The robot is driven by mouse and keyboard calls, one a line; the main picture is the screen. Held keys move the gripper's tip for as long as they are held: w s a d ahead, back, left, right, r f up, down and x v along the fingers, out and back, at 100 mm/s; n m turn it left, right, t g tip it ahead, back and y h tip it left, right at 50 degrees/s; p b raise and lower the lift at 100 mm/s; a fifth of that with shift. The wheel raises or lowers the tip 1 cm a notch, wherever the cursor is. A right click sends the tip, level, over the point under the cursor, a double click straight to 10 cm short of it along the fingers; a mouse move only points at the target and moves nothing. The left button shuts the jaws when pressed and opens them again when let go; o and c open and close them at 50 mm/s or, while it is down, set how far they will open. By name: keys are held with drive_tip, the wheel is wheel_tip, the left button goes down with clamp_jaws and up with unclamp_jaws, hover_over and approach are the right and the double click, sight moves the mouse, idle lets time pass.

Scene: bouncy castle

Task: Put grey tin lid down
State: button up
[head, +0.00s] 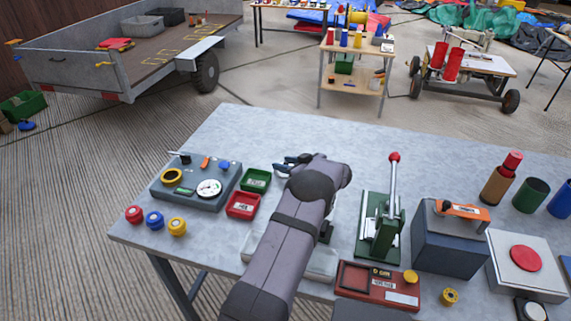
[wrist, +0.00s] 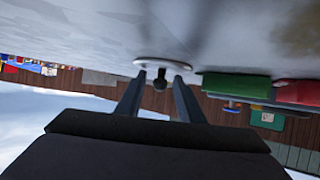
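The grey tin lid (wrist: 163,63) shows in the wrist view as a thin pale disc with a dark knob, flat against the grey tabletop (wrist: 90,35). My gripper (wrist: 159,77) has one finger on each side of the knob, with a visible gap on both sides, so it looks open. In the head view my gripper (head: 280,165) is low over the table, just right of the green tray (head: 255,180). I cannot make out the lid in the head view; my gripper and arm are in the way.
A red tray (head: 243,205) sits in front of the green one. A grey panel with a gauge (head: 208,188) stands left of them. A green lever press (head: 380,225) and a dark box (head: 449,240) stand to the right. The table behind my gripper is clear.

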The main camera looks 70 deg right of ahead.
drive_tip(key=shift+r, duration=0.2)
drive_tip(key=v, duration=1.2)
drive_tip(key=shift+b, duration=0.35)
